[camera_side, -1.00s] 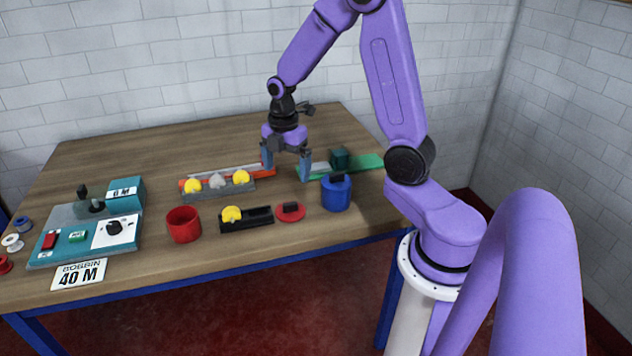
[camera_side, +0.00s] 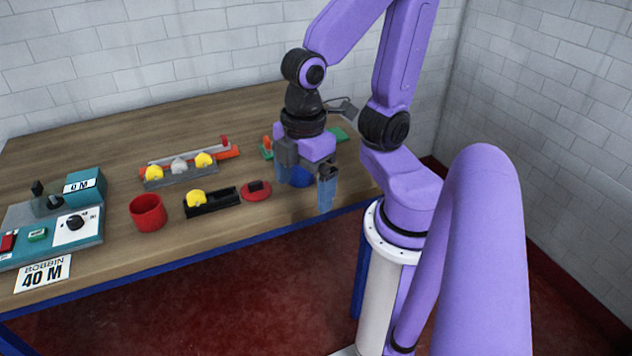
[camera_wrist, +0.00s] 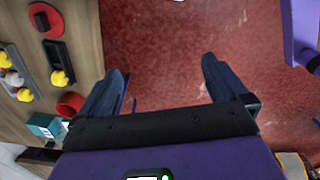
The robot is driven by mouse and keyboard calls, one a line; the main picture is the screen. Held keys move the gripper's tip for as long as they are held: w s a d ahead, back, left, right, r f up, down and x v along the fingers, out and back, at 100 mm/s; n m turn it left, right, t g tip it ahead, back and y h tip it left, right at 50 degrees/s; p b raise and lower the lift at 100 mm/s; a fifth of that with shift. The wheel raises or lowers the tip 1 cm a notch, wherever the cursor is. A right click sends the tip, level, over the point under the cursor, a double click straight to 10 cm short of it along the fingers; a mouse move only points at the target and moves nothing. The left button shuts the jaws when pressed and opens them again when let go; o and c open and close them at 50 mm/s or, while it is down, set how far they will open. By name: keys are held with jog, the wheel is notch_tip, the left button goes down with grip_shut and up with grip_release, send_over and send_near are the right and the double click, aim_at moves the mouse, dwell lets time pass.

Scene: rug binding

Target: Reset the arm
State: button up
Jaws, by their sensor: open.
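My gripper (camera_side: 304,187) is open and empty. My upper arm is bent above, near my column.
On the wooden table (camera_side: 110,150) are a red cup (camera_side: 148,212), a black holder (camera_side: 222,200) with a yellow knob, a red disc (camera_side: 257,192), a grey rack (camera_side: 180,176) and a teal machine (camera_side: 50,222). Red floor (camera_side: 230,290) lies in front.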

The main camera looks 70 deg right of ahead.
jog(key=shift+s+r, duration=0.15)
jog(key=shift+s, duration=1)
